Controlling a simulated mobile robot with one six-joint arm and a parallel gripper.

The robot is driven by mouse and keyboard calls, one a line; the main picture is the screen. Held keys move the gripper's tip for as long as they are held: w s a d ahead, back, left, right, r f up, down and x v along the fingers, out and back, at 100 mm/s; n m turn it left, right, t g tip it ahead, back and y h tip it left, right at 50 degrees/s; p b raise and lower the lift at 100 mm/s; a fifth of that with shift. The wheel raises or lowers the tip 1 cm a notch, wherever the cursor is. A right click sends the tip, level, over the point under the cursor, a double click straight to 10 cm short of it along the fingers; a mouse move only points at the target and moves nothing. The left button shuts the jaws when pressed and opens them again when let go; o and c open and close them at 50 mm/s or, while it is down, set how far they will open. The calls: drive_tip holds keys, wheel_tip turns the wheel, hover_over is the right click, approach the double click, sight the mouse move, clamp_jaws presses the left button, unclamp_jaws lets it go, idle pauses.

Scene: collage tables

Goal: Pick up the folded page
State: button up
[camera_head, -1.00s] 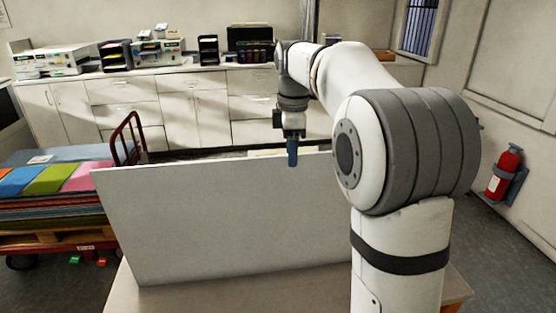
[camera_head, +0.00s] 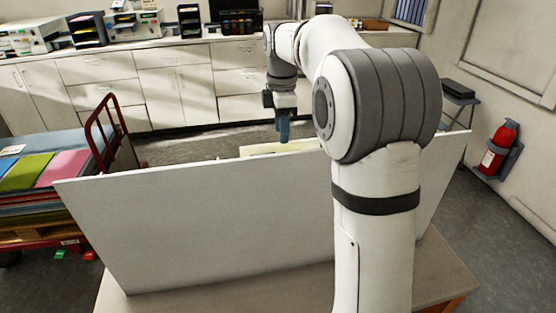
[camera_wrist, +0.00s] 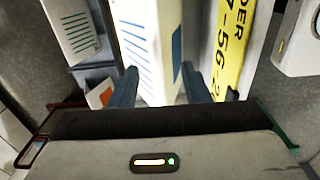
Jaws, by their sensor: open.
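In the head view, my gripper (camera_head: 283,130) points down behind a large white panel (camera_head: 200,225). A pale yellowish edge (camera_head: 280,148) shows above the panel there; the rest is hidden.
In the wrist view, a yellow piece with black print (camera_wrist: 233,45) stands close on the right, and another white lined sheet (camera_wrist: 72,28) lies at the left. A red-railed cart with coloured sheets (camera_head: 35,170) stands left of the panel. A fire extinguisher (camera_head: 497,150) hangs at right.

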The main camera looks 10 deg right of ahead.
drive_tip(key=shift+a+f, duration=0.15)
drive_tip(key=shift+f, duration=1.8)
drive_tip(key=shift+c, duration=0.5)
clamp_jaws()
